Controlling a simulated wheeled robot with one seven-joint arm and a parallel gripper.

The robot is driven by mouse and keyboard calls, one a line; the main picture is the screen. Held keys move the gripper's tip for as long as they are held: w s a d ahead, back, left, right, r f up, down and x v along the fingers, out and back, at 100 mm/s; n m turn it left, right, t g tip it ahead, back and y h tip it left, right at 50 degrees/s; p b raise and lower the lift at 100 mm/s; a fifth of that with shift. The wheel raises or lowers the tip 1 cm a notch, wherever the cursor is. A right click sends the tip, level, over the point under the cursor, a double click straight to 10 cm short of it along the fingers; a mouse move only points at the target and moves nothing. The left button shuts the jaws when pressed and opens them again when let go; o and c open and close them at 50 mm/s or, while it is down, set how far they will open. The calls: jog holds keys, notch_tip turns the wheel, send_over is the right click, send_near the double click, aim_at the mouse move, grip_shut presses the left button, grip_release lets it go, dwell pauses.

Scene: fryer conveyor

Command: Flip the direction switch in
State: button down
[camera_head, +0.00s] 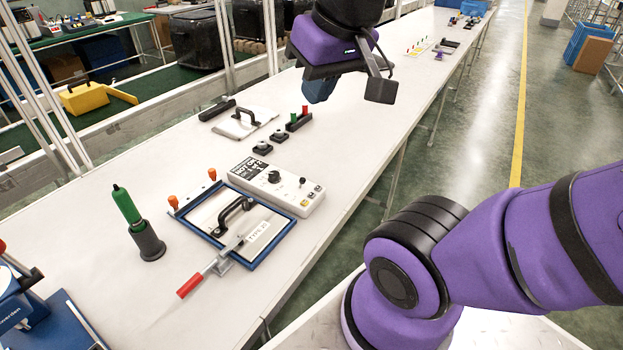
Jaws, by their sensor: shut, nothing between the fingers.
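A white control box (256,196) lies on the table near the middle of the view. It has a black round knob (274,177), a small black toggle lever (302,182) and small buttons at its right end. The toggle lever looks like the direction switch, but no readable label confirms this. Which way it is set is too small to tell. My gripper (378,90) hangs at the top centre, above and beyond the box, apart from it. It is shut and empty. Its fingertips are partly hard to make out.
A blue-framed tray (262,262) with a black handle and red-handled clamp (190,285) lies before the box. A green tool (127,205) stands in a dark holder at left. A white plate with a handle (232,128) and black blocks (263,147) lie behind.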

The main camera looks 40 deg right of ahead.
jog(key=w+d+f+m+g+y, duration=0.3)
jog(key=w+f+m, duration=0.25)
jog(key=w, duration=0.25)
jog(key=m+t+y, duration=0.2)
jog(key=m+y, duration=0.4)
jog(key=m, duration=0.4)
send_over(315, 188)
jog(key=s, duration=0.4)
notch_tip(315, 188, down, 18)
jog(key=r, duration=0.1)
jog(key=d+f+m+t, duration=0.4)
jog(key=d+f+m, duration=0.2)
jog(key=f, duration=0.5)
jog(key=shift+s+d+f, duration=0.25)
jog(key=shift+s+d, duration=0.1)
jog(key=shift+d, duration=0.35)
jog(key=x, duration=1)
